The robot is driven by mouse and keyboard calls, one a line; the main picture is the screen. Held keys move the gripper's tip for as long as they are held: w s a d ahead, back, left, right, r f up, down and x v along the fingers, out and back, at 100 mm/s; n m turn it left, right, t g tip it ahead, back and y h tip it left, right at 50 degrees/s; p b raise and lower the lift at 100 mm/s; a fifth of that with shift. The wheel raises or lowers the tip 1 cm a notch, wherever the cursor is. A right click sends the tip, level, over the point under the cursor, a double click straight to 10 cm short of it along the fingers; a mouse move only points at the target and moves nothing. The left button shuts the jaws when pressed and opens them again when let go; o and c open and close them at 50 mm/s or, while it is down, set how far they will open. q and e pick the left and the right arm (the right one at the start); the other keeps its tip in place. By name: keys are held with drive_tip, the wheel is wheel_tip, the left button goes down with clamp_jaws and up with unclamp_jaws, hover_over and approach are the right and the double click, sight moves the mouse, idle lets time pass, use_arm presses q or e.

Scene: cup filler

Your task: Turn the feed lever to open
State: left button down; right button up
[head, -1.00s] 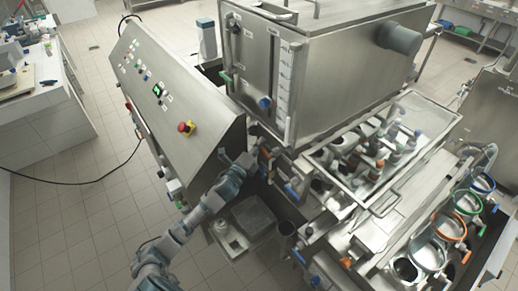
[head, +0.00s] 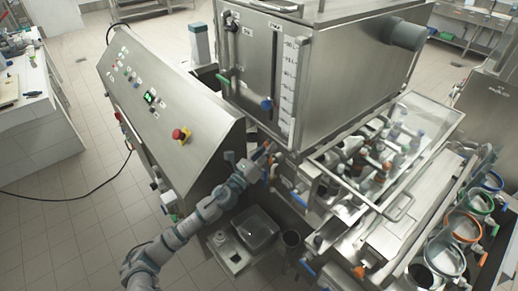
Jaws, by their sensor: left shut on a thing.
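My left gripper (head: 259,161) is at the front lower edge of the big steel tank (head: 320,70), between the slanted control console and the valve row. It is shut on what looks like the feed lever (head: 267,146), a small orange-red handle. The fingertips and the grip are small and partly hidden, so the lever's exact angle cannot be told. My right gripper is not in view.
The control console (head: 165,110) with a red stop button (head: 181,135) stands close left of my left arm.

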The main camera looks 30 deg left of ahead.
use_arm(q)
drive_tip(key=shift+d+f+m+h, duration=0.3)
drive_tip(key=shift+f+m, duration=0.25)
drive_tip(key=shift+m, duration=0.15)
drive_tip(key=shift+s+d+m+b, duration=0.15)
drive_tip(key=shift+d+m+b, duration=0.05)
drive_tip(key=shift+m+b, duration=0.25)
drive_tip(key=shift+s+d+r+m+g+h+b, duration=0.15)
drive_tip(key=shift+d+m+g+h+b, duration=0.2)
drive_tip(key=shift+m+h, duration=0.65)
drive_tip(key=shift+d+m, duration=0.1)
drive_tip(key=shift+m, duration=0.45)
drive_tip(key=c, duration=1.1)
unclamp_jaws()
drive_tip(key=shift+r, duration=0.1)
drive_tip(key=shift+c, duration=0.2)
drive_tip(key=shift+r, duration=0.1)
drive_tip(key=shift+s, duration=0.1)
